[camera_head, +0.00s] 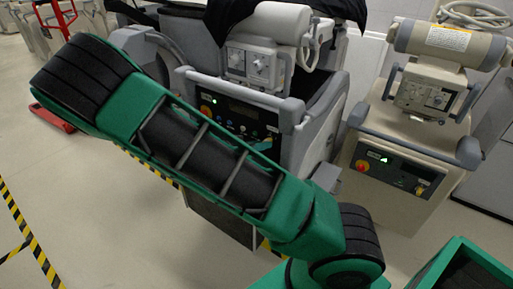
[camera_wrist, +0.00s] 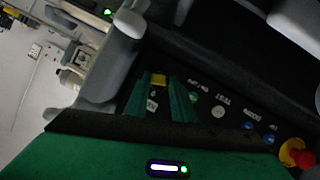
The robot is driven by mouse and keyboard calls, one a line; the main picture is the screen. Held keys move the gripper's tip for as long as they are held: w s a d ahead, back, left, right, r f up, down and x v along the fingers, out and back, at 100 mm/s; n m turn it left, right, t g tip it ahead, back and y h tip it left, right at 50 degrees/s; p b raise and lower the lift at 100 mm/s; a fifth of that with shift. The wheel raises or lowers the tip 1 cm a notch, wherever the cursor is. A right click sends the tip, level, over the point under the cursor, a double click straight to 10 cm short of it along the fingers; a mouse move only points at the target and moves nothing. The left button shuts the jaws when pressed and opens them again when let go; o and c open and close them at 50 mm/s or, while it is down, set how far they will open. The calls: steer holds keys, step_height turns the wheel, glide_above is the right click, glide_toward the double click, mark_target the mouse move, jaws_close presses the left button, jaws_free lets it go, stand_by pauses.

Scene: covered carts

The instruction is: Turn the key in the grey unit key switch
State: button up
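The grey unit (camera_head: 262,62) stands in the middle of the head view, with a dark control panel (camera_head: 240,122) on its front, partly behind my arm. In the wrist view the panel is seen at a slant, with its labels rotated. A small yellow piece (camera_wrist: 158,79), possibly the key, shows between the two green fingertips of my gripper (camera_wrist: 159,84). The fingers are apart, one on each side of it. I cannot tell whether they touch it. The key switch body is hidden.
A red emergency stop (camera_wrist: 300,157) sits on the panel at the wrist view's lower right. Grey handles (camera_wrist: 113,65) flank the panel. A beige unit (camera_head: 395,150) with its own panel stands to the right. Open floor (camera_head: 110,215) lies at left, with striped tape.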

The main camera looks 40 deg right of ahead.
steer(key=o, duration=0.3)
jaws_close()
steer(key=shift+w+d+n+g+h, duration=0.15)
steer(key=shift+n+g+h, duration=0.35)
steer(key=shift+n, duration=0.4)
steer(key=shift+f+n+g+h, duration=0.1)
steer(key=shift+n+g+h, duration=0.3)
steer(key=shift+n, duration=0.6)
steer(key=shift+w+f+n+g+h, duration=0.1)
steer(key=shift+n+g+h, duration=0.3)
steer(key=shift+n, duration=0.5)
